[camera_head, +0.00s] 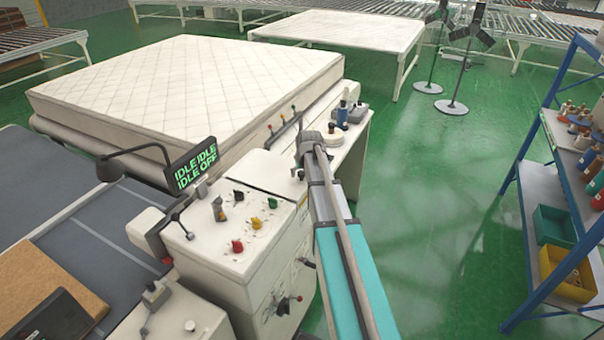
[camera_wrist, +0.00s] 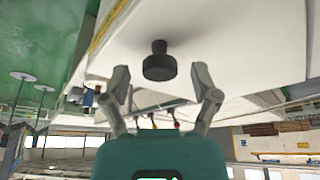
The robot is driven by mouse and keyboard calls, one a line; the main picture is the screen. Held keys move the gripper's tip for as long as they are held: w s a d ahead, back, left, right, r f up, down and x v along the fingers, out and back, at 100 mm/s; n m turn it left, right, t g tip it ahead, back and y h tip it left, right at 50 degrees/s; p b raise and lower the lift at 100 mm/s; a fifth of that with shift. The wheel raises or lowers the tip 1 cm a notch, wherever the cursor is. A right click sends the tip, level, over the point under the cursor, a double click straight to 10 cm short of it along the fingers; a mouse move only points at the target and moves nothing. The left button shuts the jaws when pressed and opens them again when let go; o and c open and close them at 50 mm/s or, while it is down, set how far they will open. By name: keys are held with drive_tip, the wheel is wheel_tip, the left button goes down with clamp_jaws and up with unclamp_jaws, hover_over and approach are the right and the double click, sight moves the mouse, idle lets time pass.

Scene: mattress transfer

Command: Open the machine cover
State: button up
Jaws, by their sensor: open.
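The white machine (camera_head: 262,225) stands in the middle of the head view. A dark seam crosses its top, and a plain white panel (camera_head: 262,170), which looks like the cover, lies beyond it. In the wrist view a round black knob (camera_wrist: 159,67) stands on a white surface (camera_wrist: 225,45). My gripper (camera_wrist: 160,80) is open, with one finger to each side of the knob and slightly short of it; I see no contact. In the head view my gripper (camera_head: 312,143) is over the right part of the machine top, and the knob is not clearly visible there.
Bottles (camera_head: 343,113) stand on the machine's far end. A mattress (camera_head: 185,85) lies behind. A blue shelf (camera_head: 540,180) is right; green floor between is clear.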

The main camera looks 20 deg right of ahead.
clamp_jaws()
drive_tip(key=shift+d+r, duration=0.1)
drive_tip(key=shift+r, duration=0.05)
